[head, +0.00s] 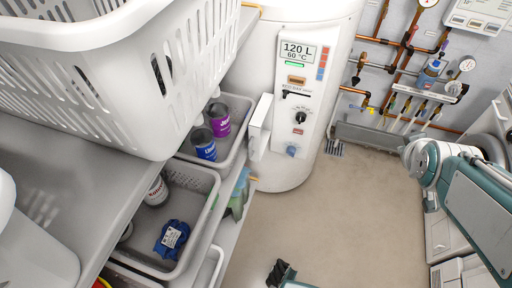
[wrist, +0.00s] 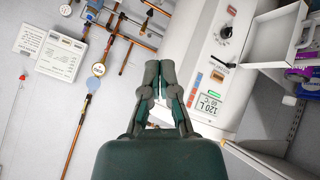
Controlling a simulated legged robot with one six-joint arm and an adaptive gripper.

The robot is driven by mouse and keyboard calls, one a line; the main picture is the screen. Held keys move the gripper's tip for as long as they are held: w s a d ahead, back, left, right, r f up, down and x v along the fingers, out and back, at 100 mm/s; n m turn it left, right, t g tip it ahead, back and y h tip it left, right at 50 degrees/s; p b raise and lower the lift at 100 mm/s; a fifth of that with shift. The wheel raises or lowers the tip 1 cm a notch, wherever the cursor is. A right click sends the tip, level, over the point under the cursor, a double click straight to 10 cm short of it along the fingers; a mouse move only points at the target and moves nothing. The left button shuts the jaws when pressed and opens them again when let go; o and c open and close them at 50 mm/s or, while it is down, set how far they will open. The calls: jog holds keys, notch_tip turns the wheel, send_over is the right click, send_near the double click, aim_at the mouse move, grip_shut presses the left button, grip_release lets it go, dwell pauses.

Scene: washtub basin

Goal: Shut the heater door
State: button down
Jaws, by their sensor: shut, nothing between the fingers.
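The heater (head: 297,30) is a white cylinder with a control panel showing 120 L and 60 °C. Its door (head: 259,128) is a shallow white panel, standing open at the left side of the control panel and seen nearly edge-on. In the wrist view the open door (wrist: 275,38) shows its hollow inner face at the upper right, beside the panel knob. My gripper (wrist: 160,70) is shut and empty, apart from the door and to its left in that view. In the head view its dark fingers (head: 279,272) show at the bottom edge, well in front of the heater.
A shelf at left holds a white laundry basket (head: 150,75) and grey bins (head: 205,178) with cans, close to the door's side. Copper pipes and gauges (head: 405,45) line the wall at right. The floor (head: 320,215) before the heater is clear.

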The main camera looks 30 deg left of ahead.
jog(key=w+a+f+n+t+y, duration=0.1)
jog(key=w+a+f+n+y, duration=0.2)
jog(key=a+f+n, duration=0.45)
jog(key=w+a+f+n+t+y, duration=0.1)
jog(key=w+a+f+n+y, duration=0.3)
jog(key=a, duration=0.7)
jog(key=s+a+f+n+g+y, duration=0.3)
jog(key=s+a+f+n+y, duration=0.55)
jog(key=s+a+f, duration=0.6)
jog(key=w+a+f+n+h, duration=0.1)
jog(key=w+a, duration=0.5)
jog(key=a, duration=0.1)
jog(key=shift+f+n, duration=0.2)
jog(key=shift+n, duration=0.2)
jog(key=shift+d, duration=0.15)
